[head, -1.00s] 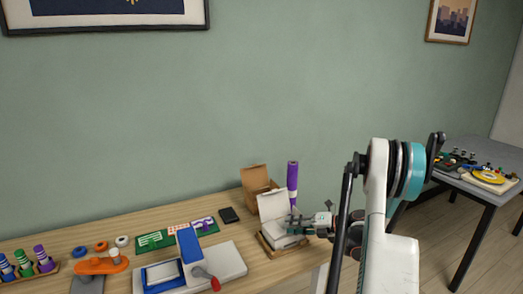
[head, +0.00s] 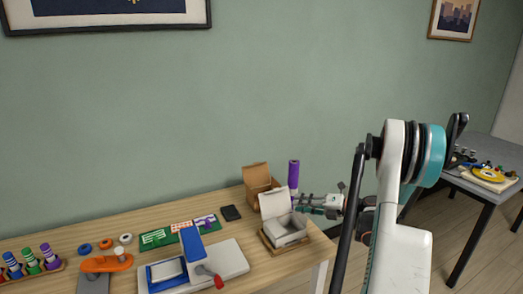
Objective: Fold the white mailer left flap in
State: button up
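The white mailer (head: 287,239) sits on a wooden tray (head: 267,241) near the right end of the workbench. Its lid (head: 273,205) stands up at the back left, and its open inside shows grey. The side flaps are too small to tell apart, so I cannot tell how the left flap stands. My gripper (head: 302,204) is just beyond the mailer's right rear side, close to the purple roll, and looks clear of the mailer. Its fingers are too small to tell whether they are open.
An open brown box (head: 257,178) and a purple roll (head: 293,174) stand behind the mailer. A black phone-like slab (head: 230,213), a green board (head: 159,238) and a blue-and-white press (head: 197,262) lie to the left. The bench's right edge is close to the mailer.

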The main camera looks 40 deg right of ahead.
jog(key=w+a+r+m+t+h, duration=0.1)
jog(key=w+a+r, duration=0.3)
jog(key=r, duration=0.5)
jog(key=w+a+r+m+t+h+p, duration=0.1)
jog(key=w+a+r+m+t, duration=0.1)
jog(key=w+r, duration=0.7)
jog(key=shift+w+a+r+m+t+h, duration=0.15)
jog(key=shift+a+r+m+t+h, duration=0.2)
jog(key=shift+a+r+t, duration=0.65)
jog(key=shift+a+f, duration=0.2)
jog(key=shift+f, duration=0.1)
